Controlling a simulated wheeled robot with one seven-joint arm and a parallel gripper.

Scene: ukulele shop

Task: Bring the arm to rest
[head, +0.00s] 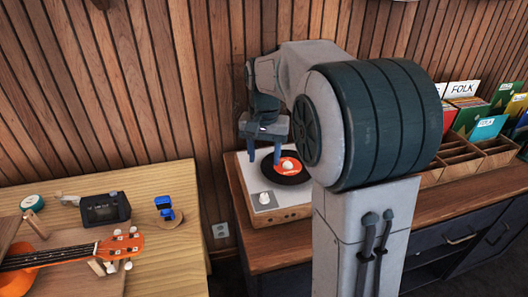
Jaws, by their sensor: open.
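A black record with an orange label (291,165) lies on the turntable, just beside and below the fingertips. I cannot tell whether a finger touches the record. My arm is bent, and its large upper joint hides the right part of the turntable.
A wooden bench (179,205) at left bears an orange ukulele (75,253), a dark device (104,209) and a blue clip-like object (164,206). Record bins (463,160) stand at right on the cabinet (448,210). A slatted wall (150,80) closes the back.

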